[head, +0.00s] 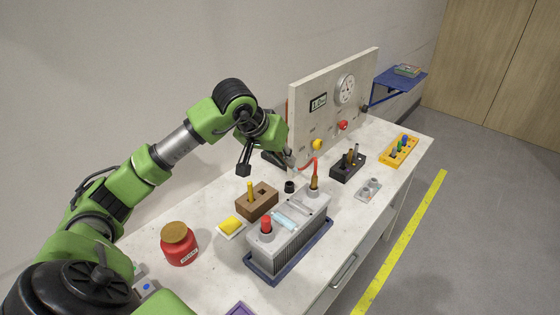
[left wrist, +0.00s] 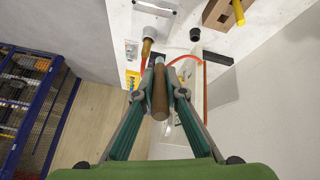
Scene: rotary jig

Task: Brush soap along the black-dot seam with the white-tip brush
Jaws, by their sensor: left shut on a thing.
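In the left wrist view my left gripper (left wrist: 160,78) is shut on a brown cylindrical handle (left wrist: 160,100), apparently a brush. In the head view the gripper (head: 284,160) is above the back of the table, near the panel, and the held handle is hard to make out. No black-dot seam can be made out. My right gripper is not in view.
A black holder (head: 347,170) and yellow rack (head: 400,149) stand right. An upright panel (head: 325,100) borders the back.

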